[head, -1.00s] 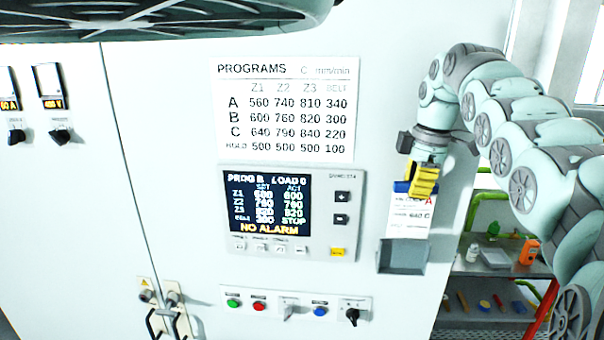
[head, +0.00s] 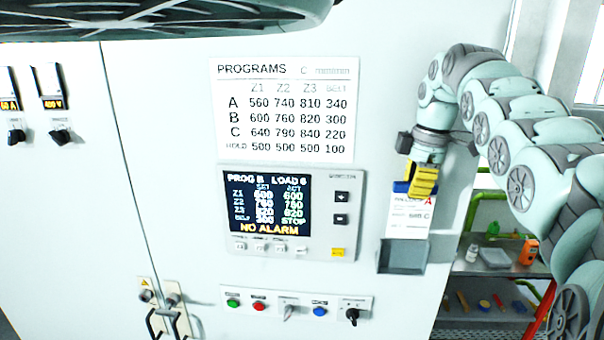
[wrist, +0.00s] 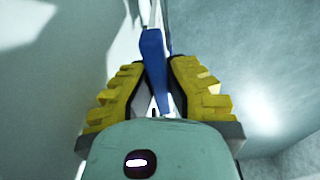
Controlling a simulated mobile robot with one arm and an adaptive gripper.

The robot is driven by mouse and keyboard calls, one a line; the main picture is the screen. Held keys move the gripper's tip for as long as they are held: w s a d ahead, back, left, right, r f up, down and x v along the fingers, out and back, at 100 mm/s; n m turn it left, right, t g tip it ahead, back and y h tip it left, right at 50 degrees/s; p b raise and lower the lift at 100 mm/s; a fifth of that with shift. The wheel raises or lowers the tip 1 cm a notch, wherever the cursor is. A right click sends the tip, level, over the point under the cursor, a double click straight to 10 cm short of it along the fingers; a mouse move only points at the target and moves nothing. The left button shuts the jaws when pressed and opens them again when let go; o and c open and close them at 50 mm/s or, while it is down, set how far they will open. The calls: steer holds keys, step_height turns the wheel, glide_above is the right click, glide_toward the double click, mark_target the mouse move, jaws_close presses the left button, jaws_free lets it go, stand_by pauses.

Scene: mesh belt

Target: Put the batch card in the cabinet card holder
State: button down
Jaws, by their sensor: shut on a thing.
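The batch card (head: 407,216) is a white card with a red letter A and a blue top edge. It hangs upright below my gripper (head: 419,190), whose yellow fingers are shut on its blue top. The card holder (head: 402,256) is a grey pocket on the cabinet front. The card's lower edge is at the top of the holder in the head view; I cannot tell whether it is inside or in front. In the wrist view the blue part of the card (wrist: 153,62) stands between the yellow fingers of my gripper (wrist: 155,75).
The white cabinet (head: 170,130) carries a program chart (head: 285,110), a control panel (head: 290,214) and a row of buttons (head: 295,304) left of the holder. A shelf (head: 485,270) with bottles and small items stands at right.

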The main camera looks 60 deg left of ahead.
mark_target(415, 201)
steer(key=shift+f+b, duration=3.7)
steer(key=shift+f, duration=0.9)
steer(key=c, duration=1.1)
jaws_free()
steer(key=shift+o, duration=0.2)
steer(key=shift+r, duration=0.1)
step_height(415, 201, up, 6)
steer(key=shift+w+d+f, duration=0.1)
steer(key=shift+w+f, duration=0.05)
steer(key=shift+d+r, duration=0.15)
steer(key=shift+r, duration=0.65)
steer(key=shift+d, duration=0.1)
